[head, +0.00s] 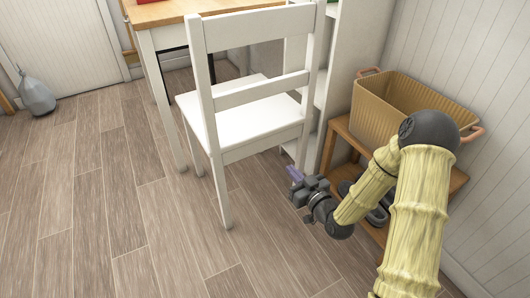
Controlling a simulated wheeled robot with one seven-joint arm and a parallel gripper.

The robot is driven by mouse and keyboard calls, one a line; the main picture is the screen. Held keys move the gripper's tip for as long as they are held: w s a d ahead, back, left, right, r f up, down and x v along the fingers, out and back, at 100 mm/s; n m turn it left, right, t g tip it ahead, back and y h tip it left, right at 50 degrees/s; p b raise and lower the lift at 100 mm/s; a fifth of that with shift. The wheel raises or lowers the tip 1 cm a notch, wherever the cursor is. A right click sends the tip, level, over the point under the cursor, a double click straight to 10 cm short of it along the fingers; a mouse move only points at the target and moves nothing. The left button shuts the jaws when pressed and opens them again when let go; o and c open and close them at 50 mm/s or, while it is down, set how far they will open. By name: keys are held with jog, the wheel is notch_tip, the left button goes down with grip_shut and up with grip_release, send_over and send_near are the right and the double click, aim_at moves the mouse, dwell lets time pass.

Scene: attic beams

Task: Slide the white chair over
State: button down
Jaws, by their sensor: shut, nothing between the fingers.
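The white chair (258,95) stands upright at the desk, with its backrest toward me and its seat (235,112) facing the desk. Its near left leg (222,193) rests on the wood floor. My gripper (293,176) is at the chair's right side, low beside the right rear leg. Its purple fingers are shut with nothing between them. I cannot tell whether they touch the chair leg. The lower part of that leg is partly hidden.
A desk (150,14) with a wooden top stands behind the chair. A white shelf unit (340,60) stands to the right. A wooden bench (338,128) carries a tan basket (380,105), with shoes below. A grey bag (36,95) sits far left. The floor (100,215) at left is clear.

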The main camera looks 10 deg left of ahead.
dwell(0.3)
send_near(266, 140)
jog(key=x, duration=0.6)
jog(key=shift+a+f, duration=0.15)
jog(key=shift+a, duration=0.15)
jog(key=shift+w, duration=0.15)
jog(key=shift+w, duration=0.2)
